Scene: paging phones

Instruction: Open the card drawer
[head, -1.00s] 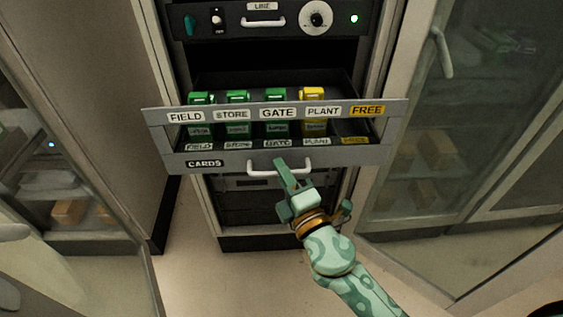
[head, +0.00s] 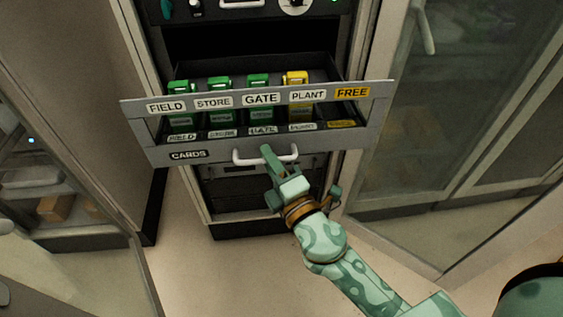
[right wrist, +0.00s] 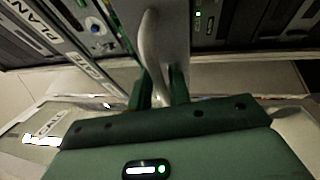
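The grey card drawer (head: 222,153) is pulled well out of the dark cabinet in the head view. Its front carries a CARDS label and a white bar handle (head: 243,157). My right gripper (head: 268,156) is at the handle's middle. In the right wrist view the handle (right wrist: 152,45) passes between the two green fingers of this gripper (right wrist: 160,88), which look closed on it. Green cards (head: 219,84) and one yellow card (head: 295,78) stand in the drawer behind the labels FIELD, STORE, GATE and PLANT. The FREE slot is empty. My left gripper is not in view.
A panel with knobs and another handle (head: 240,3) is above the drawer. A glass-doored cabinet (head: 440,130) stands to the right and another with boxes (head: 55,208) to the left. Pale floor (head: 205,270) lies open in front.

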